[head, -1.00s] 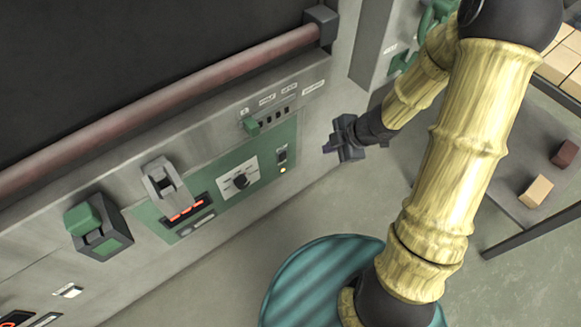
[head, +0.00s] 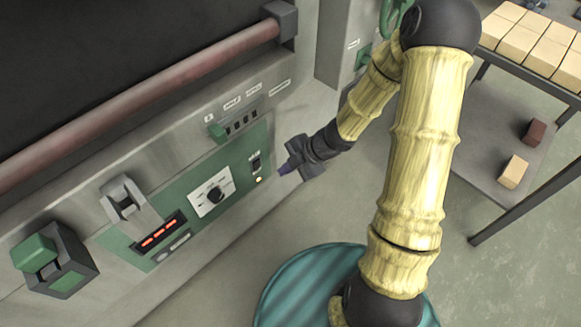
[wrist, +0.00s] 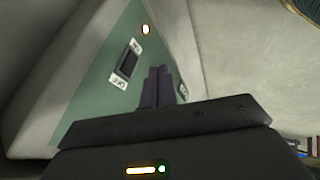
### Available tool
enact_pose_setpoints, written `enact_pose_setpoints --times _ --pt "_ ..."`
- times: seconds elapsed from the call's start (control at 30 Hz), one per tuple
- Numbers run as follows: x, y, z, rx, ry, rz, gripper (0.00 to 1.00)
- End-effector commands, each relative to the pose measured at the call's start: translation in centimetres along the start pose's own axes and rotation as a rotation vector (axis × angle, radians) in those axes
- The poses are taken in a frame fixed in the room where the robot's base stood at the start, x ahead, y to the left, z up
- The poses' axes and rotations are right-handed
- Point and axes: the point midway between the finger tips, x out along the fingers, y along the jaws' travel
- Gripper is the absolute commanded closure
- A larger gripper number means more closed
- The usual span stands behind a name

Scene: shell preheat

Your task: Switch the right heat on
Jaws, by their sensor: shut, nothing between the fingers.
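A small black switch (head: 256,163) sits at the right end of the green control panel (head: 178,219) on the grey machine front. In the wrist view the switch (wrist: 129,62) has a white label at each end; I cannot read them or tell its position for sure.
A green slider (head: 217,132) sits above, and a green-capped box (head: 62,262) at far left. A table with tan blocks (head: 526,36) stands at right.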

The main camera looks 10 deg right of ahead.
Motion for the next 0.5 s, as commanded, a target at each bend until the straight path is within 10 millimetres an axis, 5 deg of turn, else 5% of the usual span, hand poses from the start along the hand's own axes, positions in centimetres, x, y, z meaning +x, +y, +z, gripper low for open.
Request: enact_pose_setpoints --times 0.37,0.5 --pt "6.1 -0.2 0.2 0.000 0.001 -0.001 1.00" --pt "6.3 2.1 -0.2 -0.001 0.001 0.001 1.00"
